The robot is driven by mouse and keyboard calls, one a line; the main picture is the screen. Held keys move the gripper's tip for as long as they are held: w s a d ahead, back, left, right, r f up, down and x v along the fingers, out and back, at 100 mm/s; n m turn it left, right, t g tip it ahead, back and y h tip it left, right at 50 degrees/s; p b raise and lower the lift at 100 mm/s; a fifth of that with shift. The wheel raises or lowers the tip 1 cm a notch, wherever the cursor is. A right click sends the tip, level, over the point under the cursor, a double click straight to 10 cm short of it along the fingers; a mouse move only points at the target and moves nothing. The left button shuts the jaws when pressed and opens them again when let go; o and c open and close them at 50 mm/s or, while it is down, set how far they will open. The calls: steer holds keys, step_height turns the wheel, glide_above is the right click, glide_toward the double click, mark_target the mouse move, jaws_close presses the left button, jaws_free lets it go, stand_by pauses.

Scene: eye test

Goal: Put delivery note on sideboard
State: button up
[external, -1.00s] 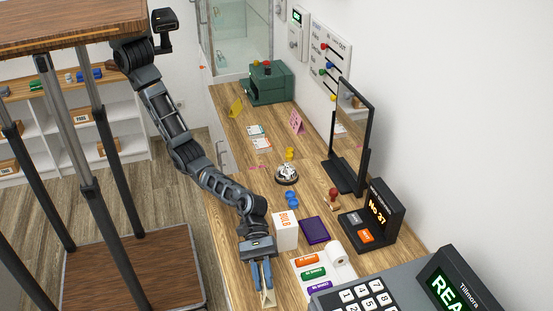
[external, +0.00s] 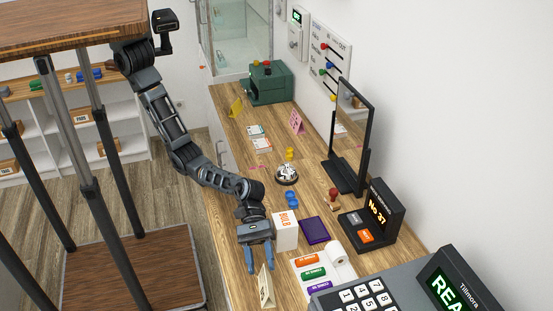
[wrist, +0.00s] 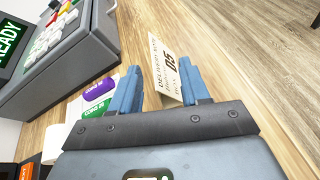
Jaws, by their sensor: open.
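The delivery note (external: 266,287) is a small cream folded card with dark print. It stands upright on the near end of the long wooden counter top (external: 229,138), close to its left edge. In the wrist view the note (wrist: 171,68) shows between and beyond my fingers, with its lettering readable. My gripper (external: 260,269) has two blue fingers spread apart and is empty. In the external view its fingertips are just behind the note. They also show in the wrist view (wrist: 159,69). I cannot tell whether a finger touches the card. No surface is marked as the sideboard.
A white box (external: 285,232) stands close beside my gripper. A purple pad (external: 314,230), a mat with coloured labels (external: 323,272) and a grey till (external: 372,297) are to the right. The counter's left edge is near.

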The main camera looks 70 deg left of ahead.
steer(key=a+r, duration=0.2)
steer(key=shift+w+a+r, duration=0.1)
steer(key=shift+w+a, duration=0.05)
steer(key=shift+a, duration=0.15)
steer(key=shift+o, duration=0.2)
step_height(320, 180, up, 7)
steer(key=p, duration=0.7)
glide_toward(265, 283)
steer(key=shift+d+n+t, duration=0.4)
steer(key=shift+d, duration=0.1)
steer(key=shift+d+f+b, duration=0.4)
steer(key=shift+f+b, duration=0.05)
steer(key=shift+b, duration=0.45)
steer(key=shift+s+b+x, duration=0.2)
steer(key=shift+b+x, duration=0.75)
steer(key=shift+b, duration=0.05)
steer(key=b+x, duration=0.1)
steer(key=b, duration=0.1)
steer(key=b+x, duration=0.1)
steer(key=b, duration=0.1)
steer(key=shift+s+d+f, duration=0.2)
steer(key=shift+d+f, duration=0.05)
steer(key=shift+f, duration=0.15)
steer(key=shift+d+f+b, duration=0.1)
steer(key=shift+d+b, duration=0.9)
steer(key=shift+b, duration=0.15)
